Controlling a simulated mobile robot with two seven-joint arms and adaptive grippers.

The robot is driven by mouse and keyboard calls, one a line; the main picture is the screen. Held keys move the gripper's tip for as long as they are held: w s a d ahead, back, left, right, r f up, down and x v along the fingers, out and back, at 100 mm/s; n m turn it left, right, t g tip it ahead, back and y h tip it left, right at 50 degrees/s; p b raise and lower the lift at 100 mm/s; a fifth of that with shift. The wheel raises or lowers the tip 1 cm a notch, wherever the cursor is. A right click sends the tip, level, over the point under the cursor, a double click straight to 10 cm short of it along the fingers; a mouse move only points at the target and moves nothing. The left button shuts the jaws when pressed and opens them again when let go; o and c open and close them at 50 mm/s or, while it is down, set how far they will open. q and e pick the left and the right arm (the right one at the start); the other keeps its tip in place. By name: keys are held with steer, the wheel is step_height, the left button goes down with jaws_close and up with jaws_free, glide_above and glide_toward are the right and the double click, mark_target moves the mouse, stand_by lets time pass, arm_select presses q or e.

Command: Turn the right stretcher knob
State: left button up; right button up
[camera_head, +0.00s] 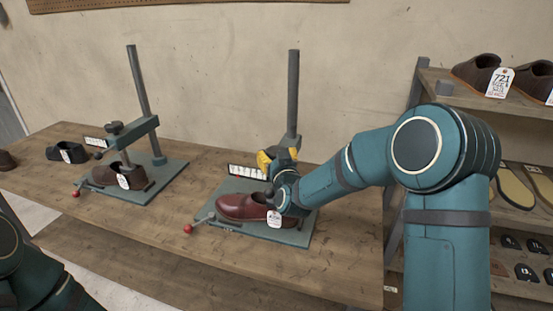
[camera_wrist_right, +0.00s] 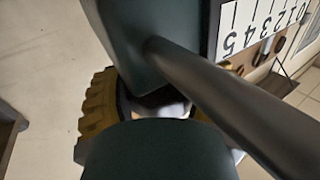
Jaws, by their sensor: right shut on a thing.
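The right stretcher stands on a grey-green base plate (camera_head: 296,236) with a tall dark post (camera_head: 292,95). Its yellow ribbed knob (camera_head: 264,160) shows partly beside my right gripper (camera_head: 279,157). The ribbed yellow edge also shows at the left in the right wrist view (camera_wrist_right: 95,115). My right gripper is shut on the knob from above the shoe; dark green parts hide much of the knob and the fingertips. A red-brown shoe (camera_head: 240,206) with a white tag lies below. Only part of my left arm shows at the lower left; its gripper is out of view.
The left stretcher (camera_head: 145,178) holds a brown shoe (camera_head: 105,174). A numbered scale (camera_head: 247,172) stands behind the right shoe. A red-tipped lever (camera_head: 188,229) juts out in front. A shelf (camera_head: 450,98) with shoes and soles stands at the right.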

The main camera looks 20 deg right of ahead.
steer(key=shift+f+m+h, duration=0.15)
steer(key=shift+m+h, duration=0.35)
steer(key=shift+h, duration=0.5)
steer(key=o, duration=1.2)
steer(key=s+a, duration=0.2)
steer(key=s, duration=1)
